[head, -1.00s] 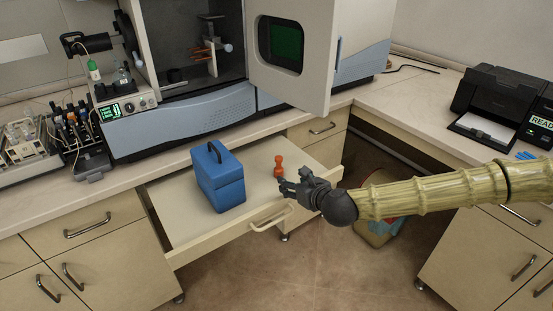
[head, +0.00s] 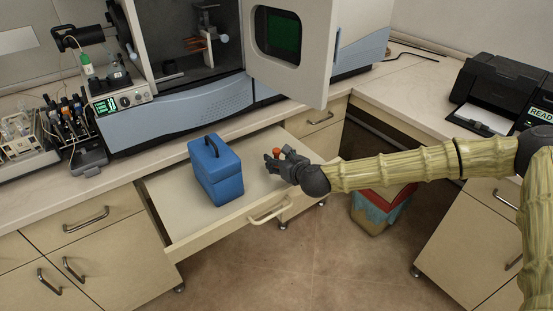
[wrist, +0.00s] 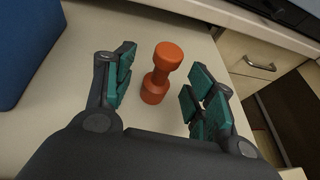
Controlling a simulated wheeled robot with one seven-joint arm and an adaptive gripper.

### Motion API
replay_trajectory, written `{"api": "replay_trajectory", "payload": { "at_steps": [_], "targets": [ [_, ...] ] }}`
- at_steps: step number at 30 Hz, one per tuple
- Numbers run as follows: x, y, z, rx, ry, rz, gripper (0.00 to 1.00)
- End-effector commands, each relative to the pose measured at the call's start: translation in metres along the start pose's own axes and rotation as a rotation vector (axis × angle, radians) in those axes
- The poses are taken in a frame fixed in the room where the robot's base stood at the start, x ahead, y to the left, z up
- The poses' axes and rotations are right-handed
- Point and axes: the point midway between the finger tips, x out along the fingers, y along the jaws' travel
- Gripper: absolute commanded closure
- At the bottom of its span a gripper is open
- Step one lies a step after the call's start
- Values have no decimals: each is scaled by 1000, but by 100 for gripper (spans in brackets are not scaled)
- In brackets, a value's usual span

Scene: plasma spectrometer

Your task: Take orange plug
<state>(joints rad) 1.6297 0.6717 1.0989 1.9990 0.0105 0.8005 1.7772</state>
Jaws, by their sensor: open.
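The orange plug (wrist: 157,80) stands upright in the open drawer (head: 183,232); it has a wide base, a narrow waist and a rounded top. In the head view only its orange top (head: 276,151) shows, the rest hidden behind my gripper (head: 277,164). In the wrist view my gripper (wrist: 157,92) is open, with green-padded fingers on the left and right of the plug. Gaps show between the plug and the pads on both sides, so the fingers appear not to touch it.
A blue box with a black handle (head: 216,170) stands in the drawer left of the plug. The spectrometer (head: 190,105) with its open door (head: 297,55) is on the counter behind. A bin (head: 383,207) stands on the floor right of the drawer.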

Motion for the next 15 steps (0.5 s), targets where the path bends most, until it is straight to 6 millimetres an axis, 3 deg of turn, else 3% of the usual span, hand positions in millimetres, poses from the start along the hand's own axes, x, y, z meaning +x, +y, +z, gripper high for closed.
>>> {"api": "replay_trajectory", "payload": {
  "at_steps": [6,14,15],
  "targets": [
    [21,0,0,0,0,0,45],
    [23,0,0,1,0,-1,45],
    [23,0,0,1,0,-1,49]
  ]
}}
